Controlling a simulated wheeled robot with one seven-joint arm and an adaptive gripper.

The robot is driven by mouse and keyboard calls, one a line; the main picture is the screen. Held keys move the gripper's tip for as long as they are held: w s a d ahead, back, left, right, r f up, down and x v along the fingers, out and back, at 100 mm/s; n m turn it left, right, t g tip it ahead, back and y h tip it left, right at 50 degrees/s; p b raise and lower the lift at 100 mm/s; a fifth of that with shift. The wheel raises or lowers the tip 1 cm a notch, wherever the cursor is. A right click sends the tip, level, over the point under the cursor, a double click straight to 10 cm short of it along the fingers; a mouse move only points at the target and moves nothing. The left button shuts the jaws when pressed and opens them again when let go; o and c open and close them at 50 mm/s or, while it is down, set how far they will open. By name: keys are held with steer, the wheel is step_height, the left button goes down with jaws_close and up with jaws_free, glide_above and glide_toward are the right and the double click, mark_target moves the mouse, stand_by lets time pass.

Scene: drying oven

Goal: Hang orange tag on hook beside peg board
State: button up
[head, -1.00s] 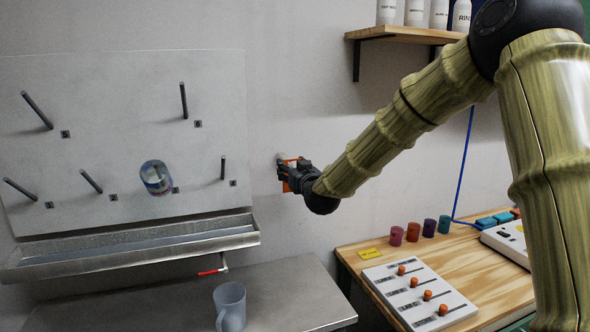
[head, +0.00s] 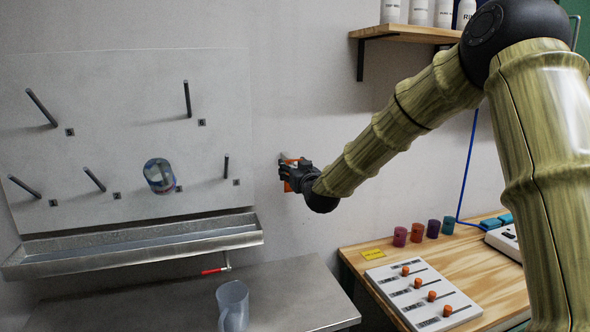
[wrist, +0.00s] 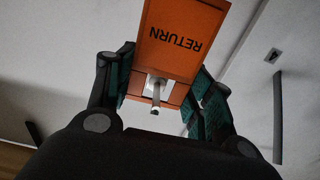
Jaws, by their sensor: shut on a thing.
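The orange tag (wrist: 180,40) is marked RETURN and sits between the green-padded fingers of my gripper (wrist: 160,95) in the wrist view. My gripper is shut on it. A grey hook (wrist: 155,93) on a white base shows in the tag's opening. The hook's tip appears to pass through that opening, but I cannot tell how deep. In the head view my gripper (head: 283,173) is close to the wall, right of the peg board (head: 130,75). Only slivers of the tag (head: 289,161) show there, and the fingers mostly hide the hook.
A glass vessel (head: 158,176) hangs on the peg board, with several bare pegs around it. A metal trough (head: 130,247) runs below. A slider panel (head: 422,297) and coloured cups are on the wooden table at right.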

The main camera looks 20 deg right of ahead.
steer(key=o, duration=0.8)
steer(key=shift+c, duration=0.2)
steer(key=shift+s, duration=0.1)
